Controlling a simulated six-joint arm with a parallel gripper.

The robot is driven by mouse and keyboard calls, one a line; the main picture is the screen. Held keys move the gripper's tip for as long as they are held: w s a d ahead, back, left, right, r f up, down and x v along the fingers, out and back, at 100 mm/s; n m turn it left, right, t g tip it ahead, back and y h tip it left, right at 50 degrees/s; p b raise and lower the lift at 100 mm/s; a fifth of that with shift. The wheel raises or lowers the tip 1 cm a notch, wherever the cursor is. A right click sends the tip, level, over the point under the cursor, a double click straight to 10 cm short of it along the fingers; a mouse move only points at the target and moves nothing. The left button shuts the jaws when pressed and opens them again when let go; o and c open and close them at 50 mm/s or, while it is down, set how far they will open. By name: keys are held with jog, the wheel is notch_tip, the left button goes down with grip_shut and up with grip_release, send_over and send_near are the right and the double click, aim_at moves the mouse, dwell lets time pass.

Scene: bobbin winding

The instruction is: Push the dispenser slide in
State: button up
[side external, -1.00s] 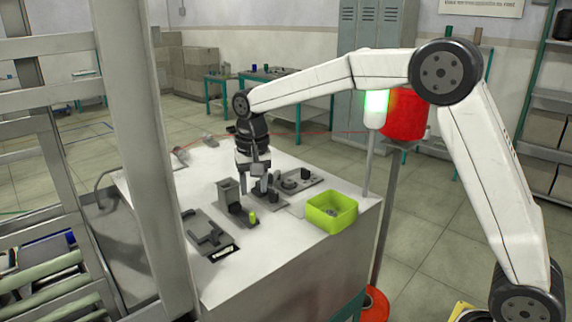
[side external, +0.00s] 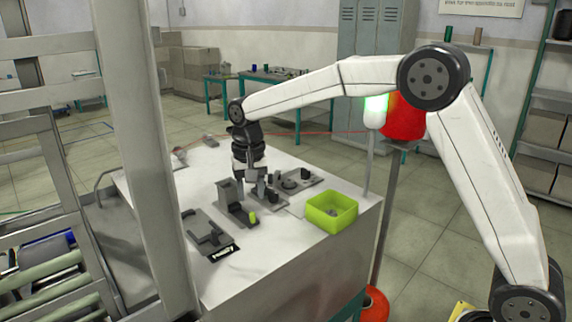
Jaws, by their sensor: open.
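The dispenser (side external: 226,191) is a grey upright block on the white worktop, left of my gripper in the side external view. From its foot a low dark slide (side external: 243,215) extends toward the camera, with a dark knob (side external: 236,208) and a small yellow-green piece (side external: 253,217) on it. My gripper (side external: 252,190) points down, low over the bench, just behind and right of the dispenser. It is open with nothing visible between the fingers. The fingertips are small and partly merge with the dark fixtures, so I cannot tell whether they touch anything.
A dark fixture plate (side external: 298,182) with round parts lies right of my gripper. A yellow-green bin (side external: 331,212) stands at the right bench edge. A flat dark fixture (side external: 208,236) lies front left. A signal lamp (side external: 376,111) on a post stands at the right.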

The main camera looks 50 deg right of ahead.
aim_at(252, 212)
jog(key=shift+f, duration=2.7)
grip_shut()
